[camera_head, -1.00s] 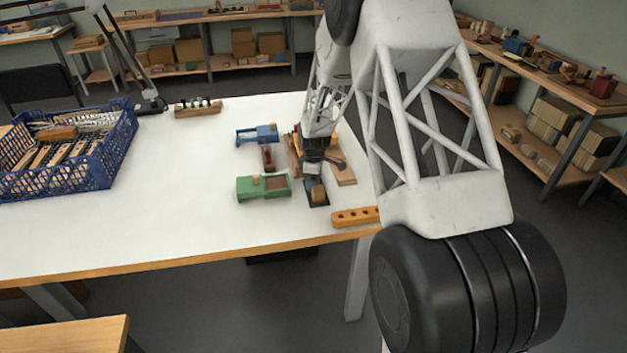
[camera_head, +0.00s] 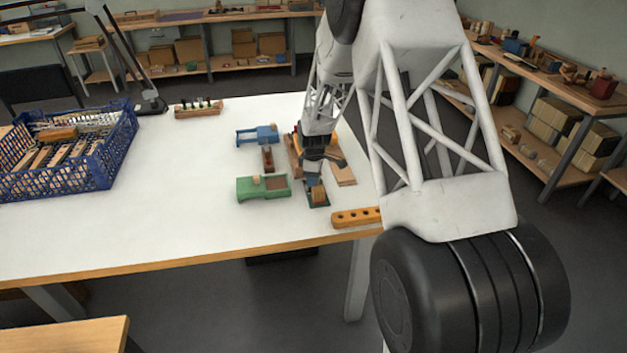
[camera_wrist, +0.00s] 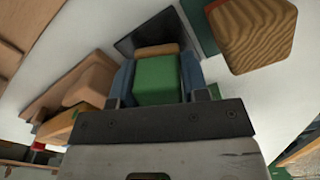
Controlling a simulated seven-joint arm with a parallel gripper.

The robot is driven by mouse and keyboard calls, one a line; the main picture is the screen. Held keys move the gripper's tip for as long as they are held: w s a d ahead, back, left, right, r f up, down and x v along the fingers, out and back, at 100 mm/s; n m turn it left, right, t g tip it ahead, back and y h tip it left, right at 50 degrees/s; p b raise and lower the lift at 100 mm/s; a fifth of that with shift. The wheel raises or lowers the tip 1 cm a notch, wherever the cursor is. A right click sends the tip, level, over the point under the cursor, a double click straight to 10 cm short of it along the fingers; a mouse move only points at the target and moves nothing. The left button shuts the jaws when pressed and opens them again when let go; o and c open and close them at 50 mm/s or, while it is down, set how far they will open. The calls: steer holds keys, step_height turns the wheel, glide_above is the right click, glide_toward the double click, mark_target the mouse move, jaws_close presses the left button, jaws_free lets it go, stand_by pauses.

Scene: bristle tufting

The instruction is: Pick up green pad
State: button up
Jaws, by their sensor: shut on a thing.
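The green pad (camera_wrist: 157,82) shows in the wrist view as a small green block between the two blue fingers of my gripper (camera_wrist: 157,72). The fingers are shut on its sides. A tan wooden edge (camera_wrist: 157,50) shows just beyond the pad, over a dark plate (camera_wrist: 133,38). In the head view my gripper (camera_head: 315,182) is low over the dark plate at the right end of the white table. The pad cannot be made out clearly there. Whether it touches the plate is unclear.
A green box (camera_head: 250,190) stands close left of my gripper, with a blue fixture (camera_head: 258,135) behind it. A yellow holed bar (camera_head: 356,217) lies at the table's front right. A blue crate (camera_head: 100,175) stands far left. The middle of the white table (camera_head: 170,200) is clear.

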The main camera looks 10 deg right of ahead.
step_height(320, 180, up, 9)
steer(key=shift+f, duration=0.1)
stand_by(0.4)
stand_by(0.3)
steer(key=o, duration=0.4)
steer(key=shift+c, duration=1.2)
